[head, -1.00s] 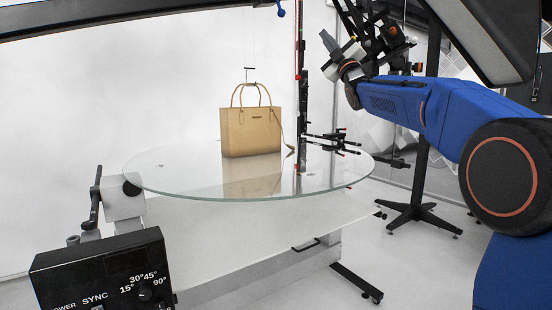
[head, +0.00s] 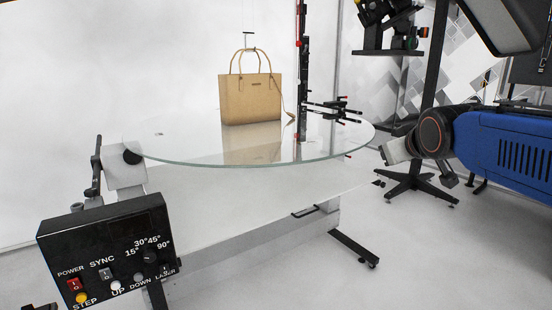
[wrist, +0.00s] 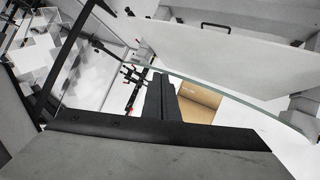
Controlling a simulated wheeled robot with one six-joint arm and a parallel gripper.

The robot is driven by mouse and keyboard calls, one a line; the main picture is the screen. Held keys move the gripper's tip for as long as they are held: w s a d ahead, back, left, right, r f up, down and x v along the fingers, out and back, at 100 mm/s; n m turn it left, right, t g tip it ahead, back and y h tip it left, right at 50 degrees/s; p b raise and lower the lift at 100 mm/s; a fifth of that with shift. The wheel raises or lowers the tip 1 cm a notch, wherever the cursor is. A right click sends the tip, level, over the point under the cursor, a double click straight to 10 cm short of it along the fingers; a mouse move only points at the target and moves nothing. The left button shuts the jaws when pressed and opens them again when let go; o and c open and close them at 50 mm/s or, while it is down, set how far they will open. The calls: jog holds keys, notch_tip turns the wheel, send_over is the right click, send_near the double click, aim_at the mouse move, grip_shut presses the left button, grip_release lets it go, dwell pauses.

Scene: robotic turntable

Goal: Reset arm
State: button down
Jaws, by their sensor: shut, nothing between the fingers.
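My gripper (wrist: 161,82) shows in the wrist view as two dark fingers close together, shut and empty. In the head view my blue arm is at the right, with its dark joint and a light grey end piece right of the turntable; the fingers cannot be made out there. A tan handbag (head: 249,99) stands upright on the round glass turntable (head: 185,152), well left of my arm. In the wrist view part of the tan bag (wrist: 203,97) shows just right of the fingers, partly hidden behind them; they look apart from it.
A black control box (head: 105,250) with a dial and coloured switches is at the front left. A black vertical stand (head: 303,75) with thin clamp arms is beside the bag. Another dark stand (head: 410,187) is behind my arm.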

jog(key=s+f+m+g, duration=0.3)
jog(key=s+f+g, duration=0.4)
jog(key=s+f, duration=1.8)
jog(key=s, duration=0.2)
jog(key=shift+s+m+g, duration=0.3)
